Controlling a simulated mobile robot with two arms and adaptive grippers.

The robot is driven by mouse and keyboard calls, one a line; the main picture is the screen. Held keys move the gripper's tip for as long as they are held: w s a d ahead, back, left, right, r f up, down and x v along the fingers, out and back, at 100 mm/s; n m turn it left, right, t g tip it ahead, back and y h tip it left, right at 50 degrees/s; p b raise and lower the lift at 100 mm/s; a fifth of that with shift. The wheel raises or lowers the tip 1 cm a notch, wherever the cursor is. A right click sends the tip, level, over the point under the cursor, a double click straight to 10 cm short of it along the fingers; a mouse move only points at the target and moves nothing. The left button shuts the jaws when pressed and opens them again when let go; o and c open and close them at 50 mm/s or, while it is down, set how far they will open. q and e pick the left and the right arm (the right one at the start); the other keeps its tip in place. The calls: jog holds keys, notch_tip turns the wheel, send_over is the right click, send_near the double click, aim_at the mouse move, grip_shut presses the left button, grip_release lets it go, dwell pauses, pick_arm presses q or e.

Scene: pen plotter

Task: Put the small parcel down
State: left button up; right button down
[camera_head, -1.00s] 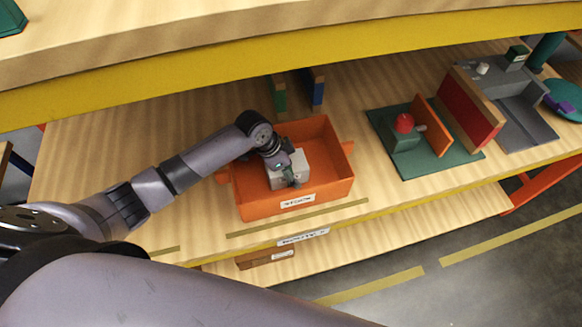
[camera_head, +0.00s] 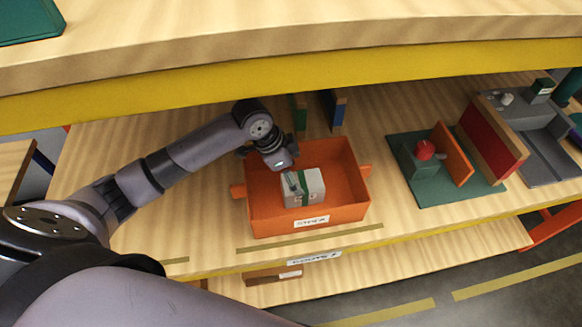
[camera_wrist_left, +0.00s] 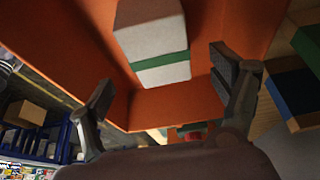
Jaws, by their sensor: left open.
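The small parcel (camera_head: 312,188) is a pale grey box with a green band. It rests inside the orange bin (camera_head: 350,213), near its front wall. In the left wrist view the parcel (camera_wrist_left: 152,42) lies beyond my fingertips, with a gap on both sides. My left gripper (camera_head: 284,166) is above the back left part of the bin, just behind the parcel. In the wrist view its two fingers (camera_wrist_left: 165,82) are spread apart with nothing between them. My right gripper is not in view.
A green and a blue upright board (camera_head: 334,112) stand behind the bin. To the right are a green base with a red knob (camera_head: 424,150), a red panel (camera_head: 492,140) and a grey fixture (camera_head: 540,140). A yellow-edged upper shelf (camera_head: 290,83) hangs over the back.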

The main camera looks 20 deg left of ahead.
pick_arm(q)
jog(key=shift+v, duration=1.35)
